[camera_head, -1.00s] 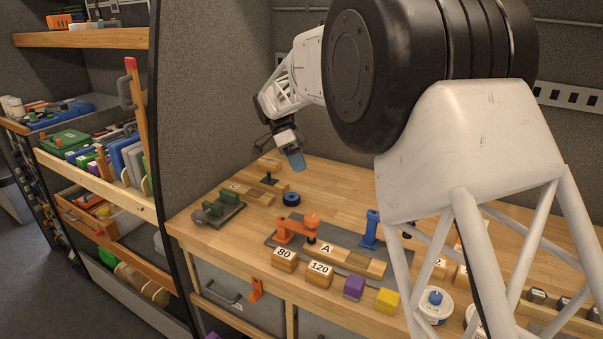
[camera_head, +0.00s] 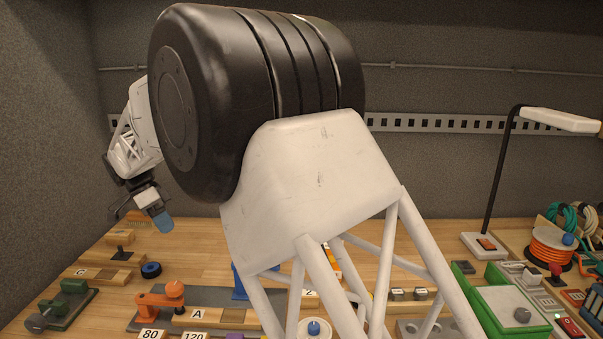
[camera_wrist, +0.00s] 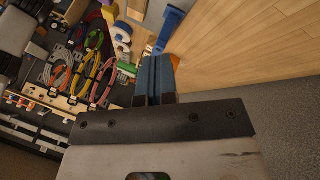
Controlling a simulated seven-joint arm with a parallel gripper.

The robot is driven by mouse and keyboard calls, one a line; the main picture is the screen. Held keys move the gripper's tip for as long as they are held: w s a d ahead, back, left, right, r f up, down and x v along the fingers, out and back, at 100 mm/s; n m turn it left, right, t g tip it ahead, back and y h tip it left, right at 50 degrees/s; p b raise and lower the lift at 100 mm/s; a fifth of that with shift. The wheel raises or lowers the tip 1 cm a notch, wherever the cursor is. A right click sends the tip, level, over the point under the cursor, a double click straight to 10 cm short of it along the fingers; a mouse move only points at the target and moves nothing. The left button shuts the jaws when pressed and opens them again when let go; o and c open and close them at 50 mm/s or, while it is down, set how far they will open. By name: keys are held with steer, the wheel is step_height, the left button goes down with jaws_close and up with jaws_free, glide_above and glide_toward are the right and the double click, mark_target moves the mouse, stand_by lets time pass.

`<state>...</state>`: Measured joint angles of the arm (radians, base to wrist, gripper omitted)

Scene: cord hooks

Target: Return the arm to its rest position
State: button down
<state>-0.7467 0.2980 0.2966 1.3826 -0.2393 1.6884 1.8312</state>
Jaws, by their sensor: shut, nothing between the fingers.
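My arm spans the head view. My gripper (camera_head: 163,222) hangs at the left with blue fingertips pointing down, above the far left part of the wooden workbench (camera_head: 205,262). In the wrist view my gripper (camera_wrist: 155,75) shows its two blue fingers side by side and closed together, with nothing held between them. The gripper is clear of the bench and touches no object that I can see. My white lattice arm link and black joint hide the middle of the bench.
Coiled cords (camera_head: 565,215) and an orange cord reel (camera_head: 551,248) stand at the right. A desk lamp (camera_head: 505,170) rises near them. A green clamp (camera_head: 64,305), a blue tape roll (camera_head: 151,270) and an orange clamp (camera_head: 163,298) sit at the left. Grey walls close the back.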

steer(key=s+d+r+n+y, duration=0.1)
steer(key=s+d+r+n, duration=0.15)
steer(key=d, duration=0.85)
steer(key=s+d+r+n+t+y, duration=0.15)
steer(key=s+d, duration=0.25)
steer(key=d, duration=0.7)
steer(key=s+d+r+n+y, duration=0.2)
steer(key=s+d+r, duration=0.1)
steer(key=d, duration=0.8)
steer(key=s+d+f+n+t+y, duration=0.1)
steer(key=s+d+f+n, duration=0.2)
steer(key=s+d, duration=0.7)
steer(key=s+d+f+n+t, duration=0.2)
steer(key=s+d+f, duration=0.3)
steer(key=s+d, duration=0.6)
steer(key=s, duration=0.4)
steer(key=shift+n+y, duration=0.35)
steer(key=shift+n, duration=0.05)
steer(key=shift+w+r+t, duration=0.1)
steer(key=shift+t, duration=0.15)
